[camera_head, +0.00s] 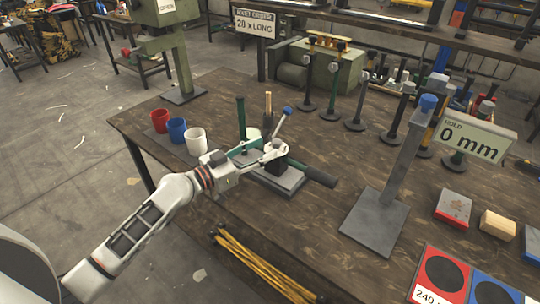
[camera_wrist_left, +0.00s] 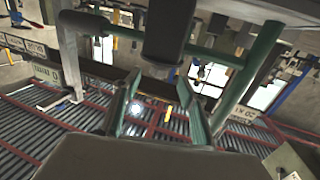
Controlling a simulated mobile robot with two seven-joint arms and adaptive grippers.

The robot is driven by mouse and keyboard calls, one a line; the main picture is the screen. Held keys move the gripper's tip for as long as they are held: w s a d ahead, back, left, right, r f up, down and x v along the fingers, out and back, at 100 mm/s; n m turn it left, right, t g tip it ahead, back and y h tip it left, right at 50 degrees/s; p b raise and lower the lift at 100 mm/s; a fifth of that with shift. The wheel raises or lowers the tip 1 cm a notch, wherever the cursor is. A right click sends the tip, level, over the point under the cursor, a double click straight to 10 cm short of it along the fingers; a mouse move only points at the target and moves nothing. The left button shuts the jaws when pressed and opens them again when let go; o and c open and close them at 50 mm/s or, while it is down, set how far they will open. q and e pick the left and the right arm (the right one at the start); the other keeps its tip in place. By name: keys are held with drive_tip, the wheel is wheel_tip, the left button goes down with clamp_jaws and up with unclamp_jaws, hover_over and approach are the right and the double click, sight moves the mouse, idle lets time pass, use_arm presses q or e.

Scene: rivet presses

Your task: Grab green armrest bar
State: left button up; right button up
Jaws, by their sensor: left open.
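A small press fixture with a grey base plate (camera_head: 278,181) stands on the brown workbench. A green upright post (camera_head: 241,118) and a short green bar (camera_head: 247,146) show at it, partly hidden by my arm. My left gripper (camera_head: 274,151) is over this fixture, its fingers hard to separate from the fixture's parts. In the left wrist view my left gripper (camera_wrist_left: 160,112) is open, with nothing visible between its fingers. A green bar (camera_wrist_left: 250,75) slants at the right there, with a green crosspiece reaching towards a dark block (camera_wrist_left: 168,32). I cannot tell whether the fingers touch the green parts.
Red (camera_head: 159,120), blue (camera_head: 177,130) and white (camera_head: 196,140) cups stand left of the fixture. Yellow rods (camera_head: 258,262) lie at the front. A grey stand (camera_head: 390,180) and a 0 mm sign (camera_head: 472,140) are to the right. Several dark posts stand behind.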

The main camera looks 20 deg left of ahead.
sight(272, 143)
use_arm(q)
drive_tip(key=p+x, duration=0.1)
drive_tip(key=x, duration=0.3)
drive_tip(key=shift+w+d+r+p, duration=0.2)
drive_tip(key=shift+d+r+p, duration=0.05)
drive_tip(key=shift+p, duration=0.15)
drive_tip(key=shift+w+d+f, duration=0.1)
drive_tip(key=shift+w+d, duration=0.1)
drive_tip(key=shift+w, duration=0.1)
use_arm(e)
drive_tip(key=r, duration=0.2)
drive_tip(key=w+r, duration=0.1)
drive_tip(key=shift+d, duration=0.3)
use_arm(q)
clamp_jaws()
use_arm(e)
drive_tip(key=shift+f, duration=0.15)
